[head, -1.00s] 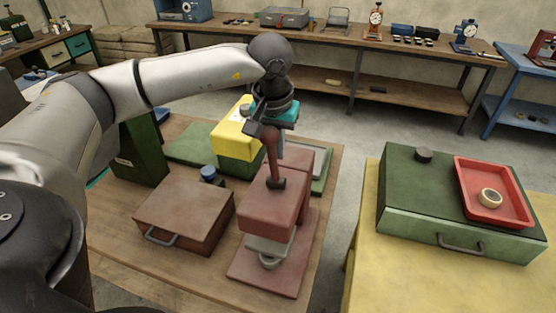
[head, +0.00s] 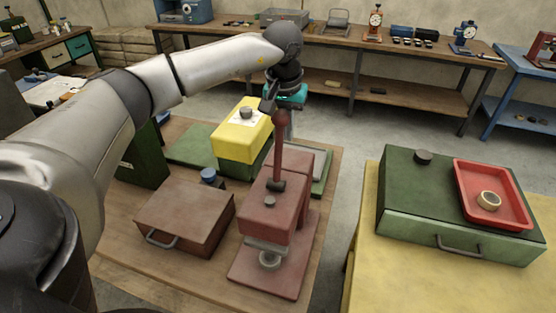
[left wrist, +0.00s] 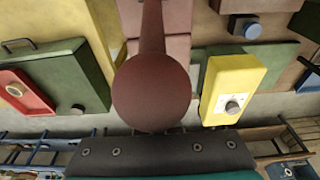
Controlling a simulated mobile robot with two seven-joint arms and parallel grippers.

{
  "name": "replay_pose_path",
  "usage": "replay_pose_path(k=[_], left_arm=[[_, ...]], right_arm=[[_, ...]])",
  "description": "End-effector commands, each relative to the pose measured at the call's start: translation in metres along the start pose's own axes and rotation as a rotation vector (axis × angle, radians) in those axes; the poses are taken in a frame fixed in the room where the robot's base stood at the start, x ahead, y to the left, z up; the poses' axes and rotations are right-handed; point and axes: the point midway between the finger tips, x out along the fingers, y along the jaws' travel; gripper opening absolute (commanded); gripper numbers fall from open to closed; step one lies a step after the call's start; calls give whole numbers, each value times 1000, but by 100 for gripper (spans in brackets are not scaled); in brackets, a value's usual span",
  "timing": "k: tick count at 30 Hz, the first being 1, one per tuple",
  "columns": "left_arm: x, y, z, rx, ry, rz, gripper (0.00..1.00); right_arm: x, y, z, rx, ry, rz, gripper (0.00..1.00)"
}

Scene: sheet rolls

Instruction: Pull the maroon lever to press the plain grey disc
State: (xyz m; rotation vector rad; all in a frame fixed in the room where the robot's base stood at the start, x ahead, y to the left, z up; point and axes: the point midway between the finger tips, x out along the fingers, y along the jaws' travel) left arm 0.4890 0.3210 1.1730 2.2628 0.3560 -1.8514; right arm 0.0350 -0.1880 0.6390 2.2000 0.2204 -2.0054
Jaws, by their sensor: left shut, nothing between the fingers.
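The maroon lever (head: 279,150) stands nearly upright from the top of the maroon press (head: 272,210), with a round knob at its upper end. The knob looks large in the left wrist view (left wrist: 152,92). My left gripper (head: 275,103) is shut and empty, right at the knob; whether it touches is unclear. In the left wrist view its dark edge lies just below the knob. A grey disc (head: 269,261) sits low at the press front, beneath the grey ram plate (head: 266,246); a gap between them is hard to judge. My right gripper is not in view.
A maroon box (head: 185,215) stands left of the press, and a yellow-topped box (head: 240,140) behind it. On the yellow table at right, a green box (head: 405,190) carries a red tray (head: 470,185) with a tan ring (head: 488,200). Floor separates the tables.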

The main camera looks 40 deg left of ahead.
Motion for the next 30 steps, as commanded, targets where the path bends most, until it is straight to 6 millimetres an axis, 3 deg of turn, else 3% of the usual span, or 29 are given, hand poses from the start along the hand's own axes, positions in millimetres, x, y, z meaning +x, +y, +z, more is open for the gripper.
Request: replay_pose_path(k=[1,21,30], left_arm=[[-10,0,-4,-1,1,1,0],[-72,0,-29,-2,0,1,0],[-86,0,-36,-1,0,1,0]], right_arm=[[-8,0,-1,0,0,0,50],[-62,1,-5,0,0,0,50],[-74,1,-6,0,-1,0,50]])
